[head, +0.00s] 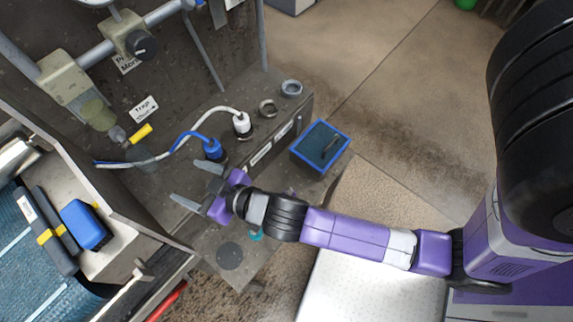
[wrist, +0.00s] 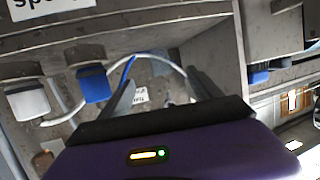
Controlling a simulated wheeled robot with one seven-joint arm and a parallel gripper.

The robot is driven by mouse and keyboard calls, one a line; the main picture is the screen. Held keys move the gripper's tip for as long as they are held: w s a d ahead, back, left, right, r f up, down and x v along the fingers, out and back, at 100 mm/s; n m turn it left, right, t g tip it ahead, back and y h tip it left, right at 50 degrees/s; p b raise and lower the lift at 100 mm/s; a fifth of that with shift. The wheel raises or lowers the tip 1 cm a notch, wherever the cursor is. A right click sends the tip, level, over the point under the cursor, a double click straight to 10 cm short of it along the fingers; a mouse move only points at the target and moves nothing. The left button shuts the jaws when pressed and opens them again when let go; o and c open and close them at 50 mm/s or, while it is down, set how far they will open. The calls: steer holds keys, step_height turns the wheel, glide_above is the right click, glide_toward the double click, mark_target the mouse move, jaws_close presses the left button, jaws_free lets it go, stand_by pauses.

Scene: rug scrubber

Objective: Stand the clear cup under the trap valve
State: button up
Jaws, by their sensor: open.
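The trap valve (head: 140,133), with a yellow handle, is on the machine's wall below a small "Trap" label (head: 143,108). A faint see-through shape, which looks like the clear cup (head: 143,157), stands just below the valve; its outline is hard to make out. My gripper (head: 196,186) is open and empty, with its fingers pointing left towards that spot and a gap between them and the cup. In the wrist view my gripper's spread fingers (wrist: 163,92) frame the hoses and a small label; I cannot make out the cup clearly there.
A white plug (head: 242,124) and a blue plug (head: 214,149) with hoses sit on the shelf beside my gripper; the hoses run left past the valve. A blue-rimmed tray (head: 320,146) is at right. A blue block (head: 86,224) lies at lower left.

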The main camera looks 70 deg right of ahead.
steer(key=d+r+v, duration=0.1)
steer(key=d+v, duration=0.1)
steer(key=v, duration=2.6)
steer(key=shift+w+d+r+n+y, duration=0.2)
steer(key=shift+d+n+y, duration=0.1)
steer(key=shift+d+y, duration=0.1)
